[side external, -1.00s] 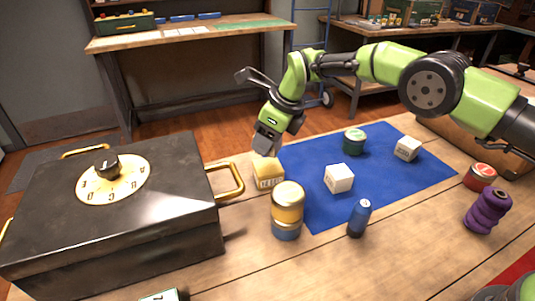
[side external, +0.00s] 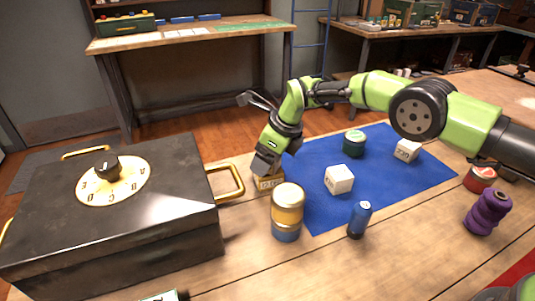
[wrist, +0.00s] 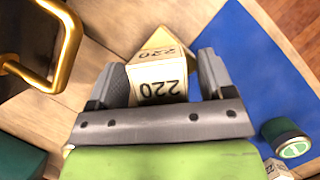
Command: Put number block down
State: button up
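A cream-yellow number block (side external: 269,184) sits on the wooden table by the left edge of the blue mat, next to the box's gold handle. In the wrist view the block (wrist: 160,80) reads 220 on two faces. My gripper (side external: 266,168) is low over it, pointing down. In the wrist view the gripper's fingers (wrist: 163,84) stand open on either side of the block, with a small gap showing on the right. The block's lower part is hidden. Two white number blocks lie on the mat, one near its middle (side external: 339,179) and one at right (side external: 407,151).
A black metal box (side external: 110,235) with a dial and gold handles fills the left. A yellow-and-blue can (side external: 287,212) stands close in front of the block. A green tin (side external: 354,143), blue bottle (side external: 360,218) and purple spool (side external: 487,212) stand to the right. The blue mat (side external: 310,208) has free room.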

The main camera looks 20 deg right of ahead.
jog(key=shift+v, duration=0.75)
jog(key=v, duration=1)
jog(key=shift+r, duration=0.4)
jog(key=shift+s+d+r, duration=0.1)
jog(key=shift+d, duration=0.05)
jog(key=s+d+r+n+t, duration=0.1)
jog(key=s+d+r+n, duration=0.35)
jog(key=s+r, duration=0.2)
jog(key=s+d+r+n+t, duration=0.1)
jog(key=s+d+r+n, duration=0.2)
jog(key=s+r+n, duration=0.4)
jog(key=s+d+n+t+h, duration=0.1)
jog(key=s+d+n, duration=0.3)
jog(key=s+n, duration=0.7)
jog(key=s+t, duration=0.1)
jog(key=s, duration=0.5)
jog(key=shift+d+r, duration=0.25)
jog(key=shift+r, duration=0.15)
